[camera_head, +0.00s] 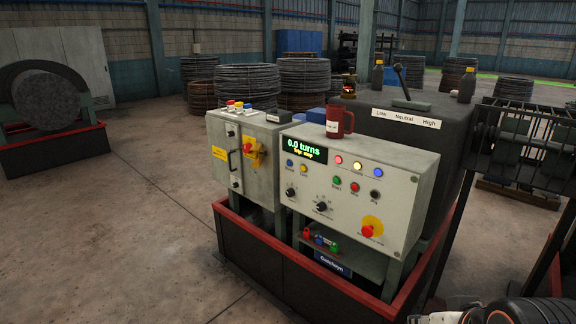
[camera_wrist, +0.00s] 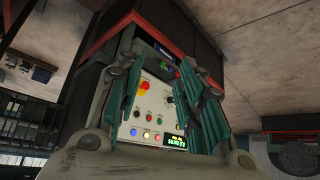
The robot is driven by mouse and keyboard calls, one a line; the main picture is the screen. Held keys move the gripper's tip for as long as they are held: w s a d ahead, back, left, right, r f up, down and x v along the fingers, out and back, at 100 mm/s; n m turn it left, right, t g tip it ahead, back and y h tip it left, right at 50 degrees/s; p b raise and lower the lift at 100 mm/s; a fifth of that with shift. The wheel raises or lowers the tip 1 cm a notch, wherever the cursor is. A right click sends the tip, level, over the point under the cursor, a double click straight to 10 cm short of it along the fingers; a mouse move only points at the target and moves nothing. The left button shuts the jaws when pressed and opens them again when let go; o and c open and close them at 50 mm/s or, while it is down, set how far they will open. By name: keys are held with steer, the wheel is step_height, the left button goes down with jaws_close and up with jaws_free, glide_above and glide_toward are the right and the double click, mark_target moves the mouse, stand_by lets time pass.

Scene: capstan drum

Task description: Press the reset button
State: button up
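The light-grey control panel (camera_head: 350,200) carries a display (camera_head: 305,151) reading "0.0 turns" and "Trip stop". Under the display are a blue button (camera_head: 290,163) and a yellow button (camera_head: 303,168); their labels are too small to read, so I cannot tell which is reset. A green button (camera_head: 337,181), a red button (camera_head: 354,187) and a black button (camera_head: 375,195) sit further right. In the wrist view my gripper (camera_wrist: 160,72) is open and empty, its fingers spread with the upside-down panel (camera_wrist: 152,102) between them, apart from it. The right finger hides part of the panel.
A red emergency stop (camera_head: 367,231) on yellow sits low on the panel. A red mug (camera_head: 338,121) stands on top. A lever (camera_head: 399,78) rises from the dark housing behind. A red-rimmed base (camera_head: 340,291) surrounds the stand. Floor (camera_head: 130,220) at left is clear.

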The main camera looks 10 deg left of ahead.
jaws_close()
stand_by(1.0)
